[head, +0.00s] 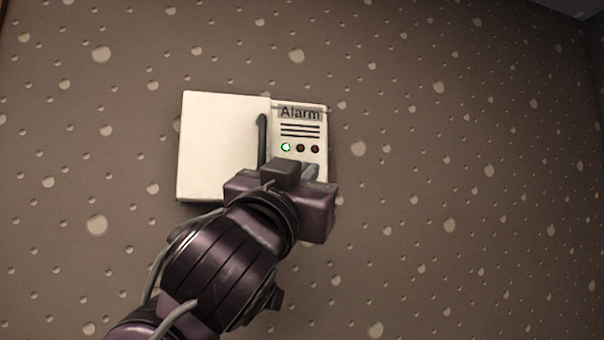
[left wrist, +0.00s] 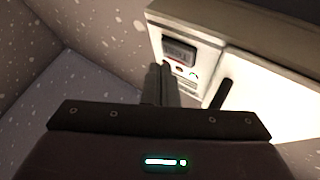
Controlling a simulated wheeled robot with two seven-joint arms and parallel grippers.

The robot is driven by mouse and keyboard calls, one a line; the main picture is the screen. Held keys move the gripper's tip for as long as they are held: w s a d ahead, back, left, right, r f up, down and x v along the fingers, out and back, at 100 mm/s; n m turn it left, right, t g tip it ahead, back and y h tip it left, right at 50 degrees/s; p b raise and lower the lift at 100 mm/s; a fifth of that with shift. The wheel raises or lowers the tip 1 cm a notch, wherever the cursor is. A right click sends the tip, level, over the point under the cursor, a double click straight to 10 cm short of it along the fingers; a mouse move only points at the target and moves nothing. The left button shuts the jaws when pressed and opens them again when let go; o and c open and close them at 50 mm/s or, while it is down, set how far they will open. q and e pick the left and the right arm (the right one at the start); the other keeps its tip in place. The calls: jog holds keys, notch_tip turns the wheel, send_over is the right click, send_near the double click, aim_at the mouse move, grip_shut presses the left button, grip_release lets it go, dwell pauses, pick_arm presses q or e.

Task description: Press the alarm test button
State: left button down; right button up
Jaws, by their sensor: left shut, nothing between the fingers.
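The alarm panel (head: 225,140) is a cream box on the wall, labelled "Alarm" at its upper right. Below the label are dark slots, a lit green light (head: 285,147) and two dark reddish round spots. I cannot make out the test button; my gripper and wrist cover the panel's lower right. My left gripper (head: 311,170) is shut and empty in front of that lower right part. In the left wrist view, its closed fingers (left wrist: 160,72) point at the panel face (left wrist: 204,50), beside the small lights. Whether they touch it, I cannot tell. My right gripper is not in view.
A dark upright handle (head: 262,138) sticks out near the middle of the panel, just left of the lights and close to my gripper. The brown spotted wall (head: 440,180) around the panel is clear. A wall corner shows at the far right.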

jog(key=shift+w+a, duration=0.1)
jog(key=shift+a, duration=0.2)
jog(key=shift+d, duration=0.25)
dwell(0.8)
pick_arm(q)
jog(key=shift+w+a, duration=0.15)
jog(key=shift+w, duration=0.25)
jog(key=shift+w+a, duration=0.1)
jog(key=shift+w, duration=0.25)
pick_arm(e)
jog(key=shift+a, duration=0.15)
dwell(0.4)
pick_arm(q)
jog(key=shift+s, duration=0.1)
jog(key=shift+s+d, duration=0.25)
jog(key=shift+s, duration=0.35)
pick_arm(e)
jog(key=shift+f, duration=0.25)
pick_arm(q)
jog(key=shift+s+b, duration=0.15)
jog(key=shift+b, duration=0.15)
